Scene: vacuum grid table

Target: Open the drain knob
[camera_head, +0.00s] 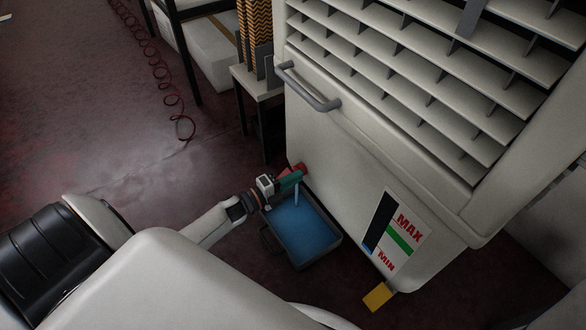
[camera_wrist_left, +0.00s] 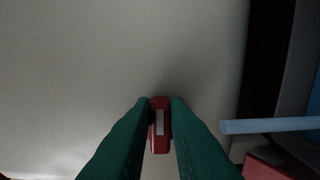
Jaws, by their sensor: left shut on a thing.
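The red drain knob (camera_head: 302,167) sits low on the side of the white vacuum grid table (camera_head: 330,150). My left gripper (camera_head: 291,177), with green fingers, is at the knob. In the left wrist view the two fingers (camera_wrist_left: 159,112) are shut on the red knob (camera_wrist_left: 159,130), one on each side, with its pale strip showing between them. A pale blue stream (camera_head: 296,193) falls just below the fingers into a dark tray (camera_head: 337,241), which holds blue liquid. The stream also shows in the left wrist view (camera_wrist_left: 268,125). My right gripper is not in view.
A level gauge (camera_head: 395,237) marked MAX and MIN is on the table's side, with a yellow piece (camera_head: 378,297) below it. A grey handle (camera_head: 308,88) juts out above the knob. Open floor lies to the left, with a coiled red hose (camera_head: 172,97).

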